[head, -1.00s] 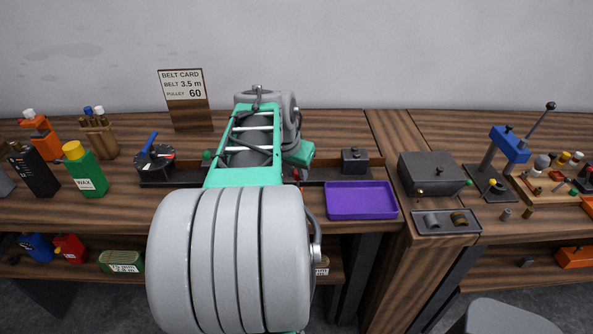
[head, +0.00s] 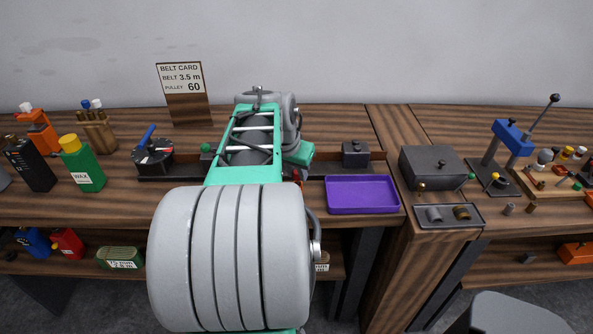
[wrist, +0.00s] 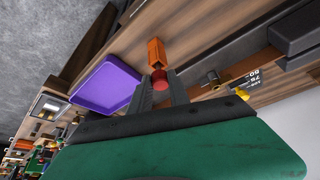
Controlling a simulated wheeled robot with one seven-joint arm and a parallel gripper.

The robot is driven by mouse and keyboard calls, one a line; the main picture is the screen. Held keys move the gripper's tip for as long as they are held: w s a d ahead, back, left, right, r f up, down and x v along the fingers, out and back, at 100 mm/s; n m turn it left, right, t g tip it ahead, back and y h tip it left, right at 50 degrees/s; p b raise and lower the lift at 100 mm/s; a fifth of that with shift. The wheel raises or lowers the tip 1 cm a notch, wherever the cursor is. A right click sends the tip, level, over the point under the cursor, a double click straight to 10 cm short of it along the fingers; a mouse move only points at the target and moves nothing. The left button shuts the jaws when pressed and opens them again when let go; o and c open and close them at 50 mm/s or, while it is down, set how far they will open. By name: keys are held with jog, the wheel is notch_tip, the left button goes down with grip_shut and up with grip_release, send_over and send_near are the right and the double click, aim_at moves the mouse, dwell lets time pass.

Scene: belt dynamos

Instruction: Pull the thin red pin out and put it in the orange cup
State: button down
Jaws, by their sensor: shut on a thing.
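In the wrist view the two dark fingers of my gripper (wrist: 160,92) are closed around a round-ended red piece (wrist: 160,76), which looks like the end of the red pin. The pin's thin length is not clear there. Just past the fingertips is an orange, block-like piece (wrist: 156,52); I cannot tell whether it is the orange cup. In the head view my own arm hides most of the gripper and its fingers. A small bit of red (head: 298,175) shows beside the arm, left of the purple tray. No orange cup is clearly seen in the head view.
The purple tray (head: 362,207) lies at the bench's front edge. A dark box (head: 432,168) and a small grey tray (head: 449,222) stand to its right. A dial unit (head: 152,158) and a green wax bottle (head: 82,166) are on the left.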

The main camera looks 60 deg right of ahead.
jog(key=shift+f+b, duration=0.65)
jog(key=shift+f, duration=0.25)
jog(key=c, duration=1.1)
grip_release()
jog(key=shift+c, duration=0.2)
jog(key=v, duration=0.8)
jog(key=shift+f, duration=0.1)
